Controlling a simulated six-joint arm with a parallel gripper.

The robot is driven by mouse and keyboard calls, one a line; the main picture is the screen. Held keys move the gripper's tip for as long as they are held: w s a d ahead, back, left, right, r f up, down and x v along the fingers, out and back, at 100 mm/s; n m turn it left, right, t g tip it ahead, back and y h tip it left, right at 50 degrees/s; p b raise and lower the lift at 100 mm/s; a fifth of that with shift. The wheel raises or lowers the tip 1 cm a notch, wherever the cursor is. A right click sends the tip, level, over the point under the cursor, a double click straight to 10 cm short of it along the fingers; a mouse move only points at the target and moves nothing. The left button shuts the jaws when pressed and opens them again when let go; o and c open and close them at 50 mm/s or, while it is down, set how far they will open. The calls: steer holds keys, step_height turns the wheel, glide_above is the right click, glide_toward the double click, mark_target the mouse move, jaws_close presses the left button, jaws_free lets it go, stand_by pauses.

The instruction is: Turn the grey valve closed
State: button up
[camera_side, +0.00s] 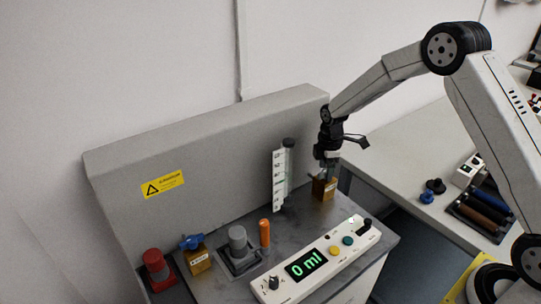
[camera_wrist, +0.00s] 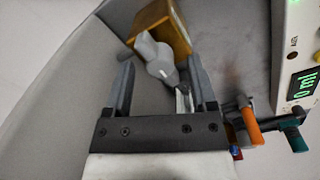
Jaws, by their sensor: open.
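The grey valve handle (camera_wrist: 152,52) shows in the wrist view on an orange-brown block (camera_wrist: 172,22). It lies between my two fingertips, with the near end of the handle reaching back toward the right finger. My gripper (camera_wrist: 160,66) is open. In the side view my gripper (camera_side: 323,168) is directly above the same block (camera_side: 325,189) and hides most of the handle. I cannot tell whether a finger touches the handle.
A blue valve (camera_side: 192,241) on a similar block, a red knob (camera_side: 155,266), a grey cylinder (camera_side: 238,240) and an orange cylinder (camera_side: 265,232) stand to the left. A marked column (camera_side: 280,180) is beside my gripper. A control panel (camera_side: 315,262) reading "0 ml" lies in front.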

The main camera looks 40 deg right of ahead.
steer(key=shift+s+r, duration=0.1)
steer(key=shift+r, duration=3.3)
steer(key=shift+a, duration=0.1)
steer(key=shift+s+a+r, duration=0.1)
steer(key=shift+s, duration=0.15)
steer(key=s+a+m+t, duration=0.1)
steer(key=s+a+m, duration=0.2)
steer(key=s+m, duration=0.3)
steer(key=s+a+r+m+t, duration=0.1)
steer(key=s+a+m, duration=0.3)
steer(key=s, duration=1.1)
steer(key=m, duration=0.2)
steer(key=shift+a+m, duration=0.2)
steer(key=shift+m, duration=0.2)
steer(key=shift+r, duration=0.1)
